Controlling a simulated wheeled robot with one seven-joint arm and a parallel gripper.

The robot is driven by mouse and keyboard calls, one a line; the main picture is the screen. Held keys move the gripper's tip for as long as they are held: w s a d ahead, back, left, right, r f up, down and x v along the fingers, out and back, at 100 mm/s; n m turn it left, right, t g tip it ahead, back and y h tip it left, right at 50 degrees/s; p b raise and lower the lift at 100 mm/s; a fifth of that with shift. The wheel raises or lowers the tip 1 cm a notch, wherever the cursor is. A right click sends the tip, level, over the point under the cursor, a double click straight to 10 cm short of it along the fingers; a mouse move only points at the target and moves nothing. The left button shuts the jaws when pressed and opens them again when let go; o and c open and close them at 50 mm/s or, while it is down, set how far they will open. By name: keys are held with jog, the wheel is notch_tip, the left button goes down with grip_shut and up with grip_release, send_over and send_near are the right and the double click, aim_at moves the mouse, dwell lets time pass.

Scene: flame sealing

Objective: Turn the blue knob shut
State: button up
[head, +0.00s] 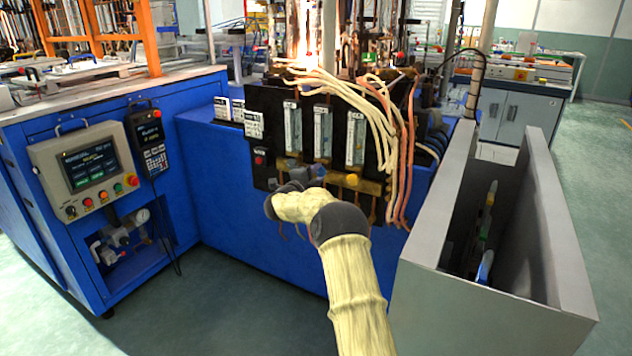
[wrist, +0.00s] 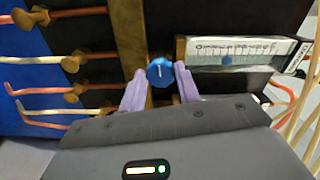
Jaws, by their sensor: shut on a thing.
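The blue knob (wrist: 160,66) sits between the two pale purple fingers of my gripper (wrist: 160,75) in the wrist view. The fingers press on it from the left and right, and its face shows a light mark. It sits beside the end of a clear flowmeter with a scale (wrist: 235,52). In the head view, my arm reaches to the lower part of the black flowmeter panel (head: 270,125). There my arm hides much of the gripper, and I cannot make out the gripped knob clearly.
Brass fittings with copper and white tubes (wrist: 75,62) lie close to the left finger. Pale and copper hoses (head: 385,120) hang over the panel's right side. A yellow knob (head: 351,179) is nearby. A grey open-topped bin (head: 490,300) stands at the right. A control console (head: 90,165) is at the left.

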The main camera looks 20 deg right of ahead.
jog(key=m+b, duration=0.2)
jog(key=m, duration=0.2)
jog(key=shift+f+b, duration=0.15)
jog(key=shift+b, duration=0.15)
jog(key=o, duration=1)
jog(key=p+v, duration=0.3)
jog(key=v, duration=1.4)
jog(key=shift+s+a, duration=0.15)
